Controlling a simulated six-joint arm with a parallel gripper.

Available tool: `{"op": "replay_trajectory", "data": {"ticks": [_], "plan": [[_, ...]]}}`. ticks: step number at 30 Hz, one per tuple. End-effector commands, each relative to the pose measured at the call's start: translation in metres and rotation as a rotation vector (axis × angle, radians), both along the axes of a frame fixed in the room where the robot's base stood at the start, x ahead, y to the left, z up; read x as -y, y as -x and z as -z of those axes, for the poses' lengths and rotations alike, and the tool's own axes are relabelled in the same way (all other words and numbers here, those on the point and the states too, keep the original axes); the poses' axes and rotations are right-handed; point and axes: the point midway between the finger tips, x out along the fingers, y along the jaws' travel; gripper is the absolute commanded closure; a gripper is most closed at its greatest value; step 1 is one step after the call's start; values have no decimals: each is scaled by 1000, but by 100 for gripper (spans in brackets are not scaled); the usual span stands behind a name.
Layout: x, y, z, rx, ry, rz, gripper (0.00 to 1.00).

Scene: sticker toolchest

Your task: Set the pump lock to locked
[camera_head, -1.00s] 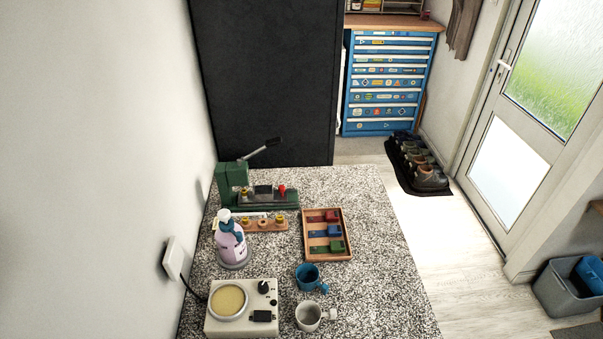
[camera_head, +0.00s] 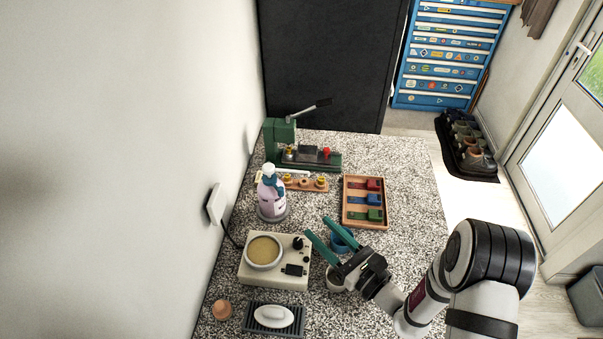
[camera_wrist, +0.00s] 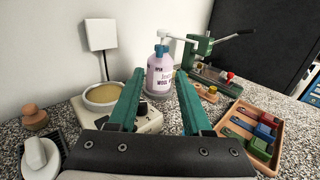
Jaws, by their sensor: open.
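A pale lilac pump bottle (camera_head: 271,203) with a dark teal collar and a white nozzle stands upright left of the middle of the speckled counter. In the wrist view the bottle (camera_wrist: 159,78) shows a printed label and stands beyond and between my fingers. My gripper (camera_head: 317,228), with two teal fingers, is open and empty. The setting of the pump lock is too small to tell.
A cream device with a round plate (camera_head: 283,276) stands in front of the bottle. A wooden tray of coloured blocks (camera_head: 346,221) is to the right. A green lever press (camera_head: 280,139) stands behind. A soap dish (camera_head: 257,331) is at the front.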

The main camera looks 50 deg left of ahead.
Motion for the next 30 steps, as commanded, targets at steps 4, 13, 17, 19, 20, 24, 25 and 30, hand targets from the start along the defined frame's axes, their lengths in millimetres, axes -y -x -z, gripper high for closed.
{"op": "replay_trajectory", "data": {"ticks": [4, 13, 17, 19, 20, 24, 25, 30], "plan": [[-31, 2, 0, 3, -2, -4, 51], [-117, 3, -1, 2, -1, -4, 51], [-139, 3, -1, 1, 0, -3, 51], [-146, 3, -1, 0, 0, -3, 51], [-148, 3, -1, 0, 0, -2, 51], [-153, 3, 0, -2, 1, -1, 51], [-153, 3, 0, -2, 1, -1, 51], [-152, 3, -1, -2, 1, -1, 52]]}}
